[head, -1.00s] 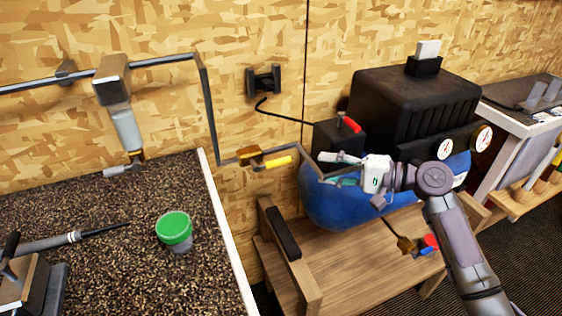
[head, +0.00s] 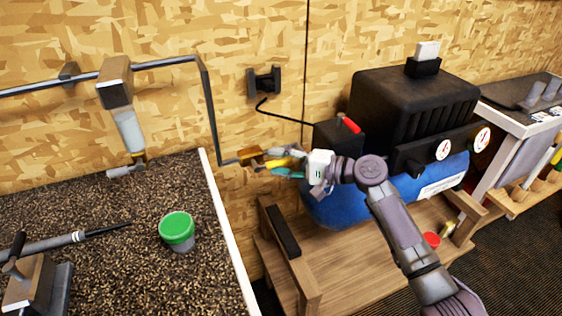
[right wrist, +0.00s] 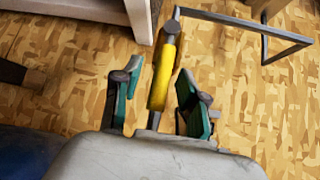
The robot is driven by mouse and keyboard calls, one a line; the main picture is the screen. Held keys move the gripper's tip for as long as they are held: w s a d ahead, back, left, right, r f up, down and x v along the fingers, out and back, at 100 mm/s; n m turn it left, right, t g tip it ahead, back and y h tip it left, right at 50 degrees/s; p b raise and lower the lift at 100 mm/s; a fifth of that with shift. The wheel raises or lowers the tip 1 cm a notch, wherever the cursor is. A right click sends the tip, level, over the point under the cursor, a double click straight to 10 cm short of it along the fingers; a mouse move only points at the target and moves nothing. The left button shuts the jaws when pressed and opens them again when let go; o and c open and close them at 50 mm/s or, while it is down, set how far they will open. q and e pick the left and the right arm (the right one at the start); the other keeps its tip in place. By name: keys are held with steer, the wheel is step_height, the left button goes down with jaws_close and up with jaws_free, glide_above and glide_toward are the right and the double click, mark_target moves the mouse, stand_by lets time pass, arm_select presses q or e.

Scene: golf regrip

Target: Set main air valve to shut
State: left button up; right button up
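The main air valve (head: 250,156) is a brass body on the grey pipe against the wooden wall, with a yellow lever handle (head: 277,163) pointing right along the pipe's line. In the right wrist view the yellow handle (right wrist: 163,75) lies between the two green-padded fingers. My right gripper (head: 286,164) is open around the handle, with a gap visible on both sides in the wrist view (right wrist: 158,100). In the head view the fingers partly cover the handle's end. My left gripper is not in view.
A blue compressor tank (head: 340,208) with a black motor housing (head: 415,95) stands on a wooden stand (head: 350,265) to the right. A workbench (head: 110,210) at left holds a green-lidded cup (head: 177,228) and a clamped shaft. A black wall bracket (head: 263,80) is above the valve.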

jaws_close()
